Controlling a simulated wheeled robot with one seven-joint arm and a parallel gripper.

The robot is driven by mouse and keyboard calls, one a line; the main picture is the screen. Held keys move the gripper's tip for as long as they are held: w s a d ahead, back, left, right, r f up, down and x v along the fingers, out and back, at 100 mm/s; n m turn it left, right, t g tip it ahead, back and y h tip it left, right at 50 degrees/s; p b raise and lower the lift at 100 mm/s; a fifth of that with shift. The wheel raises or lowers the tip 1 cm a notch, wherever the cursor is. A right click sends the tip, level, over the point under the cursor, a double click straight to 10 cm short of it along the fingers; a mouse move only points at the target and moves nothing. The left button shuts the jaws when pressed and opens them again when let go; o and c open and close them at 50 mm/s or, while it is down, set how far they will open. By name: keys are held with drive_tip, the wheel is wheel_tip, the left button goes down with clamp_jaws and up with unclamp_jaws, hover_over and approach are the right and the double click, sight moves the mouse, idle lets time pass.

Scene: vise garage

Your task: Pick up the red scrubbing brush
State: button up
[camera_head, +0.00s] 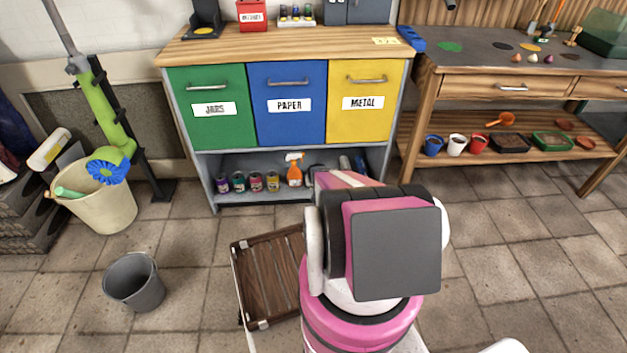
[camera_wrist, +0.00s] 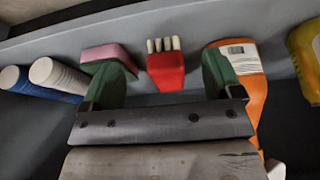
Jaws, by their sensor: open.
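The red scrubbing brush (camera_wrist: 167,70) shows in the wrist view, with a red body and several pale bristle tufts at its upper end. My gripper (camera_wrist: 161,64) is open, with one green finger left of the brush and the other right of it. Gaps show on both sides, so the fingers appear clear of the brush. In the head view my arm covers the gripper, and I cannot make out the brush.
In the wrist view, a pink block (camera_wrist: 108,53) is near the left finger and an orange bottle (camera_wrist: 252,85) near the right. White and blue cylinders (camera_wrist: 55,76) lie left. The low shelf (camera_head: 240,165) holds several cans. A wooden crate (camera_head: 270,268) stands on the floor.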

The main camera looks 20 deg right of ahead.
drive_tip(key=w+d, duration=0.1)
drive_tip(key=w, duration=0.5)
drive_tip(key=w+d, duration=0.1)
drive_tip(key=w, duration=0.2)
drive_tip(key=shift+d, duration=0.3)
drive_tip(key=x, duration=0.4)
drive_tip(key=shift+w+d, duration=0.1)
drive_tip(key=shift+w, duration=0.35)
drive_tip(key=shift+w+f, duration=0.1)
drive_tip(key=shift+f, duration=0.35)
drive_tip(key=shift+f, duration=0.25)
drive_tip(key=c, duration=1.1)
